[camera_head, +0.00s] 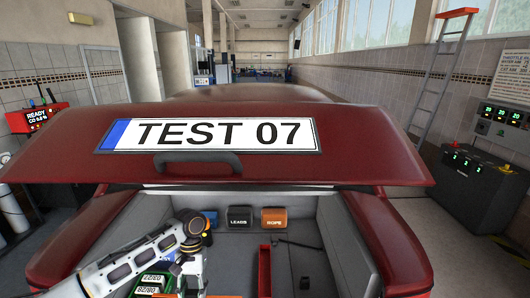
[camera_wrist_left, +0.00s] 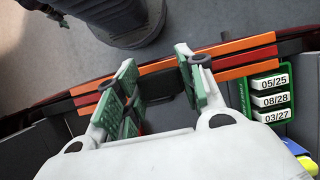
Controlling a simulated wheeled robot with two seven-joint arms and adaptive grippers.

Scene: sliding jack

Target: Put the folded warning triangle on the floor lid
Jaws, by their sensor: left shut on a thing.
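The folded warning triangle, a long bundle of orange and red bars (camera_wrist_left: 242,57), runs across my left gripper (camera_wrist_left: 161,75) in the left wrist view. The gripper's green-padded fingers are closed on it, and its ends stick out on both sides. In the head view my left gripper (camera_head: 192,272) reaches down into the car boot, and an orange strip of the triangle (camera_head: 222,296) shows at the bottom edge. The grey boot floor with its floor lid (camera_head: 236,246) lies beyond; the lid's outline is hard to make out. My right gripper is not in view.
A red narrow holder (camera_head: 264,272) stands right of my gripper. A green dated case (camera_head: 153,284) is beside my arm. LEADS (camera_head: 239,217) and ROPE (camera_head: 274,217) boxes sit at the back. The raised tailgate (camera_head: 345,150) overhangs the boot; right floor is clearer.

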